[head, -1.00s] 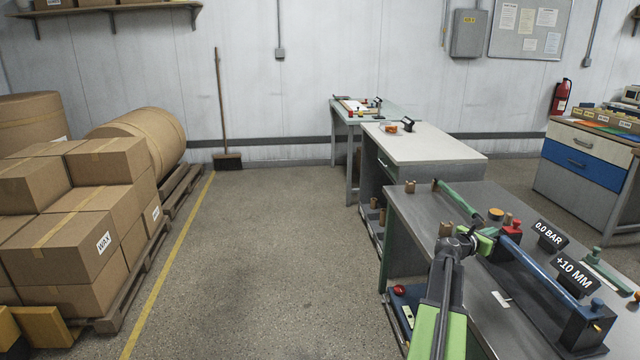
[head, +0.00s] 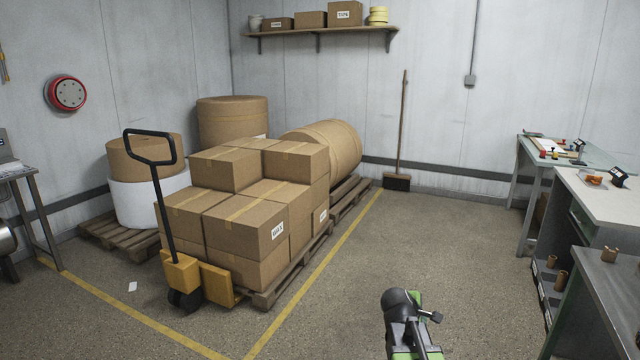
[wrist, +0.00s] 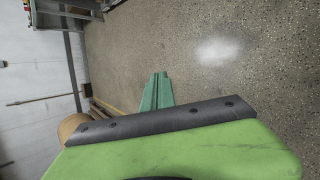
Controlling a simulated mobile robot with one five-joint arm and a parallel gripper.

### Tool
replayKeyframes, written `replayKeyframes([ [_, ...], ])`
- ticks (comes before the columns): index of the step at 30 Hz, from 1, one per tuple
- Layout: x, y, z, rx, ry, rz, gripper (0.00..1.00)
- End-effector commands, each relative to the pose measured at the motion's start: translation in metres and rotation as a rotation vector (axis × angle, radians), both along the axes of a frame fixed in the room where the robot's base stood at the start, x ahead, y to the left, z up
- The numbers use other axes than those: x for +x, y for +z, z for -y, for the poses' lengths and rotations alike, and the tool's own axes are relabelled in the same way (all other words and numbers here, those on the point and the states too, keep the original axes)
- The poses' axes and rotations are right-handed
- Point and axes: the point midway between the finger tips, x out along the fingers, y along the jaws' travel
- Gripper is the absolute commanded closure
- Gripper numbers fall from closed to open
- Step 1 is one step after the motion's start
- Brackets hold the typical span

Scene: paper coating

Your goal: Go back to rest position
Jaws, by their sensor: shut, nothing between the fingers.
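My gripper (wrist: 157,92) shows in the wrist view, its two teal fingers shut together with nothing between them. Bare concrete floor (wrist: 215,95) lies beyond the fingertips. In the head view the end of my arm shows at the bottom, right of the middle, with black and green parts in front of open floor. The fingers cannot be made out there. My arm is apart from the grey bench (head: 615,285) at the right edge and touches nothing visible.
Cardboard boxes (head: 245,225) stand stacked on a pallet at left, with a pallet jack (head: 182,270) in front. A broom (head: 401,140) leans on the back wall. Benches line the right side, including a white-topped one (head: 600,195). The floor between boxes and benches is clear.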

Motion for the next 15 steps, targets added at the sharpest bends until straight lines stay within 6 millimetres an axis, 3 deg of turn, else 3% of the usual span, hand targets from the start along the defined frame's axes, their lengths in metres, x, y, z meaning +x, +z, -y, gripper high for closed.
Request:
replayKeyframes([
  [1, -0.016, -0.013, -0.036, 0.115, -0.058, 0.004, 1.00],
  [3, -0.038, -0.031, -0.079, 0.286, -0.181, -0.003, 1.00],
  [6, -0.075, -0.051, -0.123, 0.506, -0.404, -0.035, 1.00],
  [12, -0.140, -0.066, -0.174, 0.783, -0.915, -0.127, 1.00],
  [15, -0.152, -0.067, -0.179, 0.805, -1.138, -0.109, 1.00],
])
